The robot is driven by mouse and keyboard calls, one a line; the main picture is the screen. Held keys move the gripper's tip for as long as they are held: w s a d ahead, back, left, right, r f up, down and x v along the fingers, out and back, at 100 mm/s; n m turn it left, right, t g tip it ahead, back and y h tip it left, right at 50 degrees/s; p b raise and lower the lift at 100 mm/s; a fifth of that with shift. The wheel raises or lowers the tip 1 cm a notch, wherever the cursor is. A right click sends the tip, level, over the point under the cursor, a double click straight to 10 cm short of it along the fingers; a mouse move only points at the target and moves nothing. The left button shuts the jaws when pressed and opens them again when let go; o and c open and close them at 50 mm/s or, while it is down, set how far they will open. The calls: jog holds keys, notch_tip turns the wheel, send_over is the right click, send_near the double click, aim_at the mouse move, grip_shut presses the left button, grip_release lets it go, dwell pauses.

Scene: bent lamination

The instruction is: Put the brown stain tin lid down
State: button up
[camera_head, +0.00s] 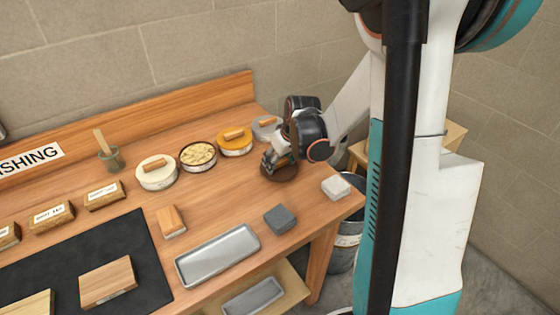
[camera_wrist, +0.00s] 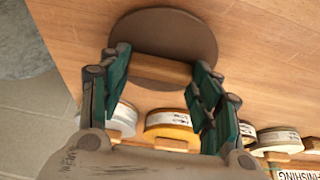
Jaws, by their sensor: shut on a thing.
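The brown stain tin lid (camera_wrist: 165,28) is a flat brown disc with a wooden bar handle (camera_wrist: 160,70). My gripper (camera_wrist: 158,78) is shut on that handle, one finger at each end of it. In the head view the brown lid (camera_head: 280,172) lies flat, at or just above the tabletop near the back right; I cannot tell whether it touches. My gripper (camera_head: 277,158) partly covers it there. A round tin without a lid (camera_head: 198,155), with a dark rim and pale mottled contents, stands to its left.
Tins with white (camera_head: 157,172), yellow (camera_head: 235,142) and grey (camera_head: 266,127) lids stand along the back of the bench (camera_head: 225,200). A white block (camera_head: 336,187), a grey block (camera_head: 280,218) and a metal tray (camera_head: 218,255) are nearer the front edge. Bare wood lies between them.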

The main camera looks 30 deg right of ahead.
jog(key=o, duration=0.6)
jog(key=shift+f, duration=0.15)
jog(key=o, duration=0.5)
jog(key=shift+c, duration=0.2)
jog(key=shift+r, duration=0.2)
jog(key=shift+r, duration=0.35)
jog(key=p+v, duration=0.4)
jog(key=v, duration=0.7)
jog(key=shift+s+r, duration=0.15)
jog(key=shift+s, duration=0.1)
